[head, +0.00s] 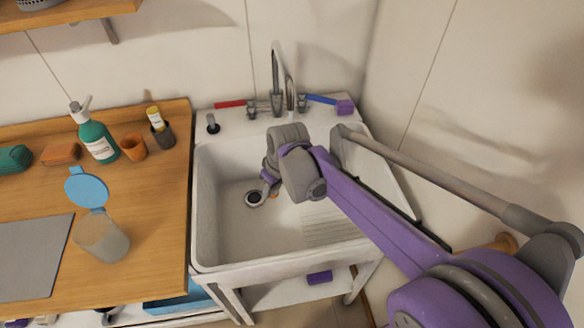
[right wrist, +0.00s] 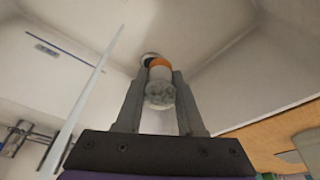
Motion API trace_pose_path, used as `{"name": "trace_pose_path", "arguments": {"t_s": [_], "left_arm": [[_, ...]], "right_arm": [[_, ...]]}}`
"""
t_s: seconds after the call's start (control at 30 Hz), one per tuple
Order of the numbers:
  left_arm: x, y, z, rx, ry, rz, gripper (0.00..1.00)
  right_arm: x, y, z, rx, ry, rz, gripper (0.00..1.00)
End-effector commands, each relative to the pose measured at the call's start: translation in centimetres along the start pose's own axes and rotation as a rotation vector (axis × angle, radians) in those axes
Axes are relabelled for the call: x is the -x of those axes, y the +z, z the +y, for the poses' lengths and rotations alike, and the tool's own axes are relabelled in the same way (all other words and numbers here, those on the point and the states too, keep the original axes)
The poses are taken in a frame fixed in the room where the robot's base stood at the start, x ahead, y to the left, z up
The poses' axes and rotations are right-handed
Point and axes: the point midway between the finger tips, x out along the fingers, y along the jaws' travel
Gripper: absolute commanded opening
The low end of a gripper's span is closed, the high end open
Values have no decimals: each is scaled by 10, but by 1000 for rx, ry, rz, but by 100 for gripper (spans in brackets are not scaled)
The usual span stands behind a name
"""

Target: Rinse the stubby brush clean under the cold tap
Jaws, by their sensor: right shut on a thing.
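My right gripper (head: 272,184) is low inside the white sink basin (head: 225,225), near the drain (head: 255,198). In the right wrist view the right gripper (right wrist: 160,85) is shut on a short, stubby brush (right wrist: 160,94) with a mottled grey-white part and an orange band. In the head view the arm mostly hides the brush. The grey tap (head: 277,75) stands at the back, with a red lever on the left and a blue lever (head: 322,98) on the right. A thin pale streak (right wrist: 85,100), probably water, runs beside the gripper in the right wrist view. My left gripper is out of view.
The wooden counter (head: 150,205) at left holds a green pump bottle (head: 98,137), an orange cup (head: 133,146), a dark holder (head: 163,136) and a clear jar (head: 103,240) with a blue lid. A wall stands close at right. The basin's left side is free.

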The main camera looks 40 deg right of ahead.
Motion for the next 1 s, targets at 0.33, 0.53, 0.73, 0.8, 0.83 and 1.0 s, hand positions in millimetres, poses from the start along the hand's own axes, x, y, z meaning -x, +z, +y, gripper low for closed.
{"name": "trace_pose_path", "arguments": {"t_s": [0.33, 0.53, 0.73, 0.8, 0.83, 1.0], "left_arm": [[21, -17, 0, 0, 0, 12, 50], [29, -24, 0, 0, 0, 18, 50], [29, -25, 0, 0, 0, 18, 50], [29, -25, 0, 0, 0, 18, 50], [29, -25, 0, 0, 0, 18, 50], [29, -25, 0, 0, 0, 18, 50]], "right_arm": [[26, -4, -28, 3, -1, 2, 0], [36, -4, -41, 3, -1, 1, 0], [37, -3, -44, 1, 0, 1, 0], [37, -3, -44, 1, 0, 0, 0], [37, -3, -44, 1, 0, 0, 0], [37, -3, -44, 1, 0, 0, 0]]}}
